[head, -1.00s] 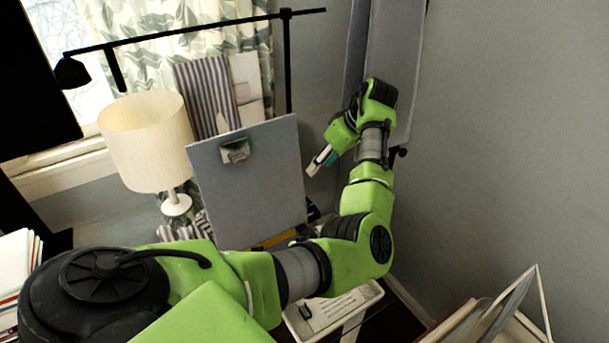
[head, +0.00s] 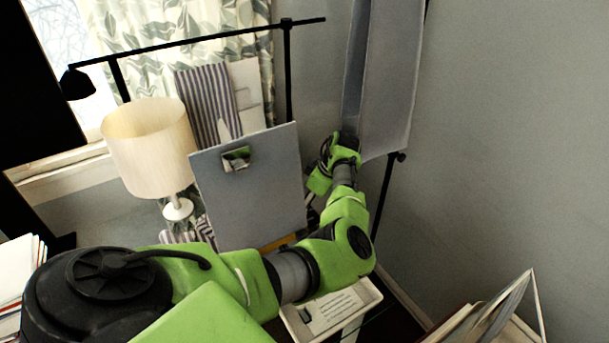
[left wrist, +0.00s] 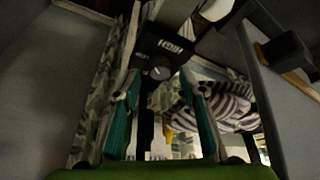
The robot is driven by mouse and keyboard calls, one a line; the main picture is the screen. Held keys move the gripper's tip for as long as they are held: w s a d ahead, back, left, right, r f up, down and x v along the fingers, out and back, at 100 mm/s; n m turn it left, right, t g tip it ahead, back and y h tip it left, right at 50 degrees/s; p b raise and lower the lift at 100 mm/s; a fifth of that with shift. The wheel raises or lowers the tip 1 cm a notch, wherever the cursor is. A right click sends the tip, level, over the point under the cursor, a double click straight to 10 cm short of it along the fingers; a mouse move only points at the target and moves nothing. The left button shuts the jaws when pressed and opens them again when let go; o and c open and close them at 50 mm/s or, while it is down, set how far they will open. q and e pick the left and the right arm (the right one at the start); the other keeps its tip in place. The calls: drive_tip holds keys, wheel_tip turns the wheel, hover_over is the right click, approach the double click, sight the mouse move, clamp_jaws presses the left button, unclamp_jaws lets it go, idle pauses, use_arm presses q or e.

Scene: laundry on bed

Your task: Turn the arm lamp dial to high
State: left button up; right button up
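The arm lamp is black; its long bar (head: 200,38) and shade (head: 77,84) show in the head view. In the left wrist view its black control plate with HIGH and LOW lettering carries a round dial (left wrist: 158,72). The dial's exact setting is too small to tell. My left gripper (left wrist: 160,88) is open, its teal-padded fingers apart on either side of the view, with the dial ahead, between the fingertips in the picture; contact cannot be told. In the head view the left wrist is right of the clipboard and the fingers are hidden. My right gripper is not in view.
A grey clipboard (head: 245,195) stands close left of my left wrist. A white table lamp (head: 150,150) stands left of it. Striped cloth (left wrist: 232,112) lies beyond the fingers. A hanging grey panel (head: 385,80) is above and right of the wrist.

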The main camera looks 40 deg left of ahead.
use_arm(q)
drive_tip(key=shift+x, duration=0.95)
drive_tip(key=shift+c, duration=0.5)
clamp_jaws()
drive_tip(key=m+p, duration=0.2)
drive_tip(key=p, duration=0.1)
drive_tip(key=shift+s+r+t, duration=0.15)
drive_tip(key=shift+r+t, duration=0.1)
drive_tip(key=shift+t, duration=0.15)
drive_tip(key=shift+f+m+p, duration=0.15)
drive_tip(key=shift+m+p, duration=0.4)
drive_tip(key=shift+m, duration=0.05)
drive_tip(key=shift+o, duration=0.5)
unclamp_jaws()
